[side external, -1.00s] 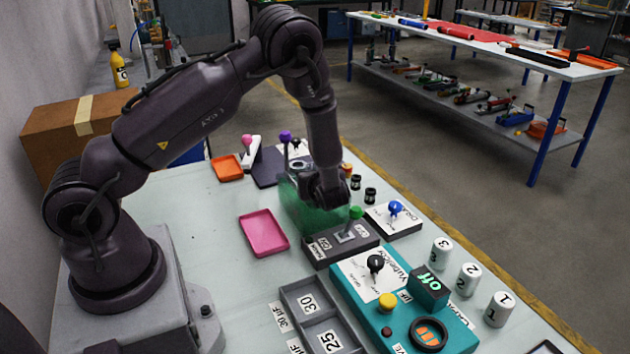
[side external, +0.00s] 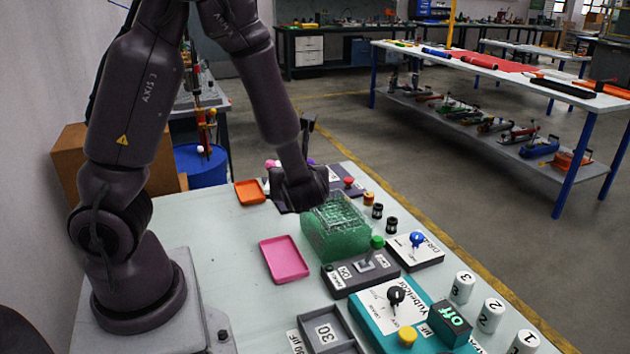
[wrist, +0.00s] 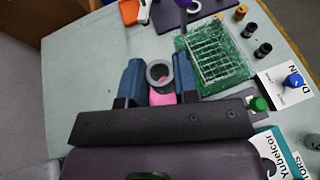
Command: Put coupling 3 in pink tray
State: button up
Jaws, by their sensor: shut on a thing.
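My gripper (wrist: 158,85) shows in the wrist view with its two blue fingers on either side of a grey ring-shaped coupling (wrist: 152,66); it is shut on this coupling. No number can be read on it. The pink tray (side external: 284,260) lies empty on the table in the side view, left of the green rack. A patch of pink, probably this tray (wrist: 161,98), shows beyond the coupling in the wrist view. In the side view my gripper (side external: 302,197) is above the table behind the pink tray, and its fingers and the coupling cannot be made out.
A green wire rack (side external: 335,228) stands right of the pink tray. An orange tray (side external: 250,192) lies farther back. A grey switch box (side external: 368,270), a teal panel (side external: 390,312) and white cylinders numbered 1, 2 and 3 (side external: 463,287) stand to the right.

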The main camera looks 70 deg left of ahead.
send_over(288, 271)
notch_tip(288, 271, down, 13)
jog(key=shift+f, duration=3.45)
jog(key=shift+f, duration=0.1)
jog(key=o, duration=0.6)
jog(key=shift+f, duration=0.1)
jog(key=shift+o, duration=0.4)
